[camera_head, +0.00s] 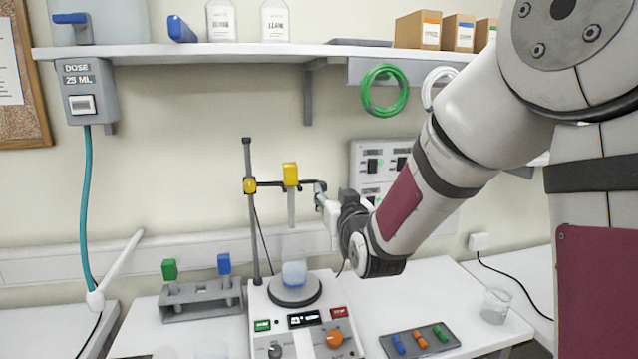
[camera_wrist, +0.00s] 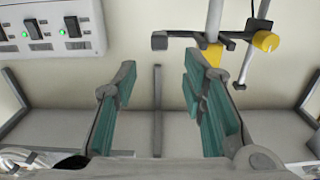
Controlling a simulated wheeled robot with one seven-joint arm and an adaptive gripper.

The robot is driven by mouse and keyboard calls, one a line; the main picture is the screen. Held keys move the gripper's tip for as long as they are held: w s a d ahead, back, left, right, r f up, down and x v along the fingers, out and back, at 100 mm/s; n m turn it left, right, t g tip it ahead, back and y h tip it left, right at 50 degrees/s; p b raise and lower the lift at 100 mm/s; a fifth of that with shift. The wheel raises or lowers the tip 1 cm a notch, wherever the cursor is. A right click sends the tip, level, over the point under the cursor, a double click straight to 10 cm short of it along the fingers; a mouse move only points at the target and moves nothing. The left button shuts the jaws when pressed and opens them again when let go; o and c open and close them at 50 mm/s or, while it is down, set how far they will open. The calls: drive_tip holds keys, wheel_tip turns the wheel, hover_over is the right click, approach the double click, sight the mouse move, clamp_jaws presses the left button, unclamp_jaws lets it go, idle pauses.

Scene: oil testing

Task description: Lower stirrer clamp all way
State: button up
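The stirrer stands at centre in the head view. Its clamp, a dark horizontal bar (camera_head: 270,184) with a yellow knob (camera_head: 250,185), sits high on an upright rod (camera_head: 247,152). The bar carries a yellow stirrer block (camera_head: 290,174) with a shaft above a cup (camera_head: 294,274) on the round plate. My gripper (camera_head: 327,205) is at the right end of the bar. In the wrist view my gripper (camera_wrist: 160,72) is open, with nothing between its green pads. The bar (camera_wrist: 190,36) and the yellow knob (camera_wrist: 266,41) show beyond the fingertips. Contact cannot be told.
A switch panel (camera_head: 370,160) is on the wall behind my gripper. The stirrer base (camera_head: 305,338) has buttons and knobs. A grey rack (camera_head: 200,299), a small tray (camera_head: 420,341) and a glass beaker (camera_head: 496,304) stand on the table. A shelf (camera_head: 220,53) runs above.

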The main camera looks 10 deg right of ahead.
sight(324, 185)
drive_tip(key=w, duration=0.9)
drive_tip(key=shift+w+p, duration=0.1)
drive_tip(key=shift+p, duration=0.2)
clamp_jaws()
